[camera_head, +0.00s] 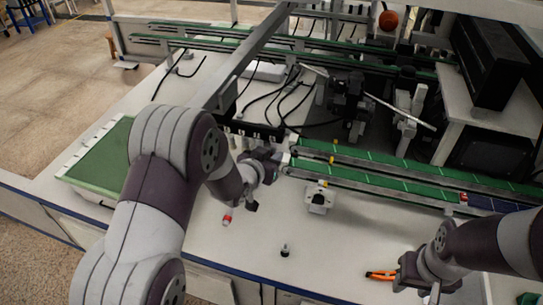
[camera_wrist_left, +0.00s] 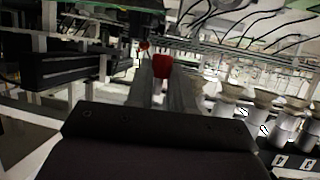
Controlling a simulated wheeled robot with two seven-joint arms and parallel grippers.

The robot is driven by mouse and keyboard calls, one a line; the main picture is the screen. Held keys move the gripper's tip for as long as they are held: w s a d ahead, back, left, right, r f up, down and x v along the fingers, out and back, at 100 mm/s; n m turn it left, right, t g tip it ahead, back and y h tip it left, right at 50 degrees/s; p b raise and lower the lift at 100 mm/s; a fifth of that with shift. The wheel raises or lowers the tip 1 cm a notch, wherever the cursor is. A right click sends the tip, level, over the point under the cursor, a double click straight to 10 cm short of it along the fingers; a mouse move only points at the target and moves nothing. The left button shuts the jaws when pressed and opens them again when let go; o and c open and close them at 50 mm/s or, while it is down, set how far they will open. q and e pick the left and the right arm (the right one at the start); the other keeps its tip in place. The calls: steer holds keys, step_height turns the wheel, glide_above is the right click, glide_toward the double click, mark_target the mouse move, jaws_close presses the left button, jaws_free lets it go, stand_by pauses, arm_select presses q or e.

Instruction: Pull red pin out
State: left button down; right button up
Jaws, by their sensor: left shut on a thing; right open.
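The red pin (camera_wrist_left: 162,66) shows in the left wrist view as a small red block between the two fingers of my left gripper (camera_wrist_left: 160,80). The fingers are shut on it. In the head view my left gripper (camera_head: 268,168) is at the near-left end of the green conveyor rails, and I cannot make out the pin there. Whether the pin still sits in a hole is hidden. My right gripper (camera_head: 428,284) is open and empty, low at the right over the table's front part.
A small red-and-white piece (camera_head: 227,217) and a dark knob (camera_head: 285,251) stand on the white table. Orange-handled pliers (camera_head: 381,275) lie beside my right gripper. Green conveyor rails (camera_head: 400,172) run to the right. A green tray (camera_head: 100,165) is at left. The middle front is mostly clear.

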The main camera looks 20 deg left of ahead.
steer(key=shift+f, duration=0.1)
stand_by(0.4)
step_height(320, 180, down, 3)
steer(key=b, duration=0.3)
stand_by(0.4)
